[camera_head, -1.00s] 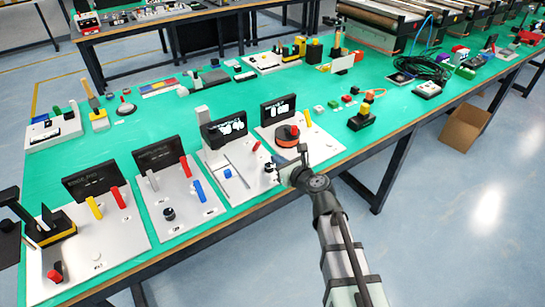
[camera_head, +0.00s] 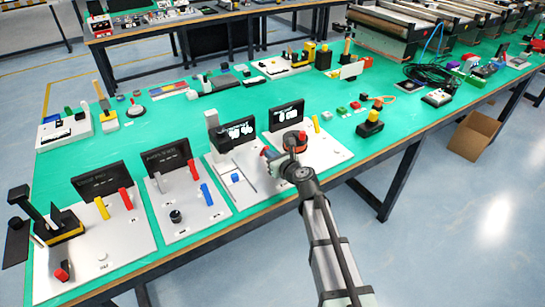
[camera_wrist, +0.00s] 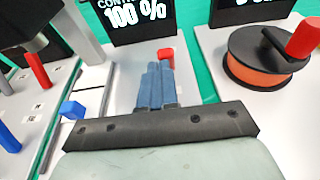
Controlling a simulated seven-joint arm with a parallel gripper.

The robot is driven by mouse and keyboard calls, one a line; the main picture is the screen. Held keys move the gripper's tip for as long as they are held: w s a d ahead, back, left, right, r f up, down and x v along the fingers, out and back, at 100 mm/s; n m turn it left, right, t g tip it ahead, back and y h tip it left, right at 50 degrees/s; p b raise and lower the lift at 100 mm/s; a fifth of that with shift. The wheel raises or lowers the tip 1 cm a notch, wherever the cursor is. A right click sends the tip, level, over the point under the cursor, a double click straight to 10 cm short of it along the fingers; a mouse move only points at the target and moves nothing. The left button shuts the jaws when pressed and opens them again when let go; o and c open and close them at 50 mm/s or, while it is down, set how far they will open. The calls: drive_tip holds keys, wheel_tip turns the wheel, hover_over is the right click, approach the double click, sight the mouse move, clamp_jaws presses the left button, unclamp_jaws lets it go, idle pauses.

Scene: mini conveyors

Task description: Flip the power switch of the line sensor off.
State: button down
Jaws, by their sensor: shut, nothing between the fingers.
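The board with a screen reading "CONT… 100 %" (camera_wrist: 138,22) bears a small red switch (camera_wrist: 166,57); no label naming the line sensor is readable. The switch also shows small in the head view (camera_head: 265,152). My gripper (camera_wrist: 158,68) is shut and empty, its grey-blue fingertips right at the red switch, which sticks out past their right side. Whether they touch cannot be told. In the head view my gripper (camera_head: 273,160) is over the right side of this white board (camera_head: 225,165). The fingers hide the switch's lower part.
A blue block (camera_wrist: 72,110) and a pale upright post stand left on the same board. To the right is a board with an orange disc (camera_wrist: 262,72) and a red handle (camera_wrist: 306,38). To the left, another board carries red (camera_head: 193,170) and blue levers.

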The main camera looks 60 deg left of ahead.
drive_tip(key=shift+a+r+h, duration=0.55)
drive_tip(key=shift+r+h, duration=0.05)
drive_tip(key=shift+h, duration=0.3)
idle(0.6)
drive_tip(key=shift+a+r+h, duration=0.4)
drive_tip(key=shift+a+h, duration=0.1)
drive_tip(key=shift+h, duration=0.2)
drive_tip(key=shift+a+r, duration=0.35)
drive_tip(key=shift+a, duration=0.35)
drive_tip(key=shift+a+r, duration=0.35)
drive_tip(key=shift+a, duration=0.35)
drive_tip(key=shift+a+r, duration=0.2)
drive_tip(key=shift+a, duration=1.05)
drive_tip(key=shift+r, duration=0.15)
drive_tip(key=shift+r, duration=0.65)
drive_tip(key=shift+d+r, duration=0.1)
drive_tip(key=d+r, duration=0.4)
drive_tip(key=r, duration=0.5)
